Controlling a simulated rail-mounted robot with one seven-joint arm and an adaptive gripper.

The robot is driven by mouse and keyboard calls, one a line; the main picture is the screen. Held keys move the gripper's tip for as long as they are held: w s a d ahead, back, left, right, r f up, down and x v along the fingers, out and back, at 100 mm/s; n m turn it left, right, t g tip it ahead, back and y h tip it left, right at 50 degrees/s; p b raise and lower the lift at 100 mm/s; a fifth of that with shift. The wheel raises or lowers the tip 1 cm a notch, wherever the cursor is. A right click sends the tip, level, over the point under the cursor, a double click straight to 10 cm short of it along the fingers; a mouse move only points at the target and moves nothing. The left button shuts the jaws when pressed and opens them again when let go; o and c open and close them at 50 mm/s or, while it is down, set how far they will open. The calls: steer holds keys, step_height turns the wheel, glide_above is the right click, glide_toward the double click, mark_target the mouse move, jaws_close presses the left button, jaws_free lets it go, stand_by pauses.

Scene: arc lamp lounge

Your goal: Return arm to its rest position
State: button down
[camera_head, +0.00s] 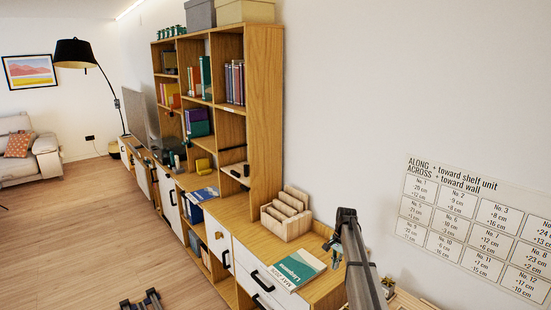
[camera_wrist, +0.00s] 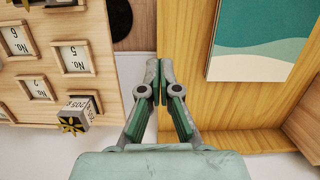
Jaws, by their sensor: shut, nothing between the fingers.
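My gripper (camera_wrist: 161,82) is shut with its fingertips together and nothing between them. In the wrist view it hangs over the left edge of a wooden cabinet top (camera_wrist: 185,60), with a numbered wooden board (camera_wrist: 95,88) to its left. In the head view my gripper (camera_head: 334,244) is small and partly hidden by my arm, near the near end of the cabinet (camera_head: 262,238) and right of a teal and white magazine (camera_head: 299,269).
A block with a yellow star-shaped knob (camera_wrist: 75,122) sits on the board. The magazine (camera_wrist: 262,45) lies right of my gripper. A wooden organizer (camera_head: 287,217) stands before the tall shelf unit (camera_head: 264,120). A numbered chart (camera_head: 475,225) is on the wall. The floor (camera_head: 90,225) at left is clear.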

steer(key=s+a+f+n, duration=0.1)
steer(key=s+f, duration=0.1)
steer(key=s, duration=0.5)
steer(key=s+a+f+n, duration=0.1)
steer(key=s+a+f, duration=0.1)
steer(key=s, duration=0.4)
steer(key=s+a+f+n, duration=0.2)
steer(key=s+f, duration=0.2)
steer(key=s, duration=0.3)
steer(key=shift+s+a+f+t+h, duration=0.15)
steer(key=shift+s+t+h, duration=0.15)
steer(key=s+a+f+n, duration=0.1)
steer(key=s+n, duration=0.2)
steer(key=s, duration=0.7)
steer(key=s+a+f+n, duration=0.2)
steer(key=s, duration=0.9)
steer(key=s+f+g+b, duration=0.6)
steer(key=s+f+b, duration=0.4)
steer(key=s+f, duration=1.8)
steer(key=shift+s+f+n+h, duration=0.25)
steer(key=shift+s+n+h, duration=0.05)
steer(key=shift+s+h, duration=0.1)
